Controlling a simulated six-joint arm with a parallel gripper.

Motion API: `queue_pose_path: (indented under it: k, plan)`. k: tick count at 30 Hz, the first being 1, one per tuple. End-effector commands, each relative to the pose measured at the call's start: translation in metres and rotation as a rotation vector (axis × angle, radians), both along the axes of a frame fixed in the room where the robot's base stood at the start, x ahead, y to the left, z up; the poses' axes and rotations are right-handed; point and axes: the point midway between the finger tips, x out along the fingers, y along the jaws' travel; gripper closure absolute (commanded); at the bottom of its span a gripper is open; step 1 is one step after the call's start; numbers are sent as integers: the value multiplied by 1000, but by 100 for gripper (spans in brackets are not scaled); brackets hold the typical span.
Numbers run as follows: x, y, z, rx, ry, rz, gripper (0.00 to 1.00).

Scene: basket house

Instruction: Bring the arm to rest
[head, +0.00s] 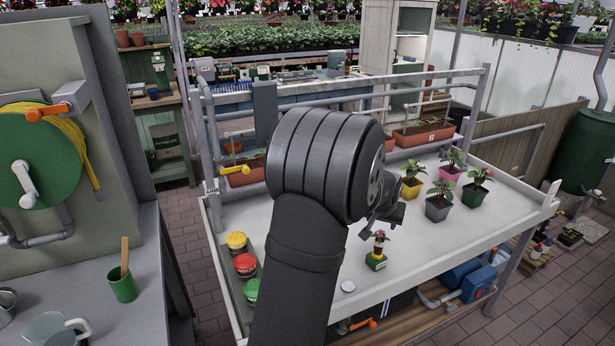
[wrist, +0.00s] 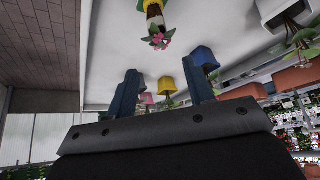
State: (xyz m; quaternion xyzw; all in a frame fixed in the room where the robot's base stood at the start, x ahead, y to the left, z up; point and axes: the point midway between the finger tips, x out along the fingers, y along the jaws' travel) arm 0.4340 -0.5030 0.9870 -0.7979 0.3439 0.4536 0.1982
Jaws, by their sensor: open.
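My gripper (head: 388,210) shows in the head view over the white table, partly hidden behind my dark, thick wrist. In the wrist view my gripper (wrist: 160,66) has its two blue-grey fingers spread apart, with nothing held between them. The wrist picture appears upside down. A small plant with pink flowers in a green and yellow holder (head: 376,261) stands on the table, just below and in front of my gripper. It shows at the top of the wrist view (wrist: 155,12), apart from the fingers.
Yellow, red and green round buttons (head: 245,265) are left of my arm. A rail and planters line the back.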

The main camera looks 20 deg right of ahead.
Motion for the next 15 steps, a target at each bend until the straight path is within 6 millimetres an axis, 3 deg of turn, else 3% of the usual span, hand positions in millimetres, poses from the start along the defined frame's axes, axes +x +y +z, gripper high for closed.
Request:
queue_pose_path:
  k: [15]
  plan:
    - [27, -28, -68, 2, 2, 0, 52]
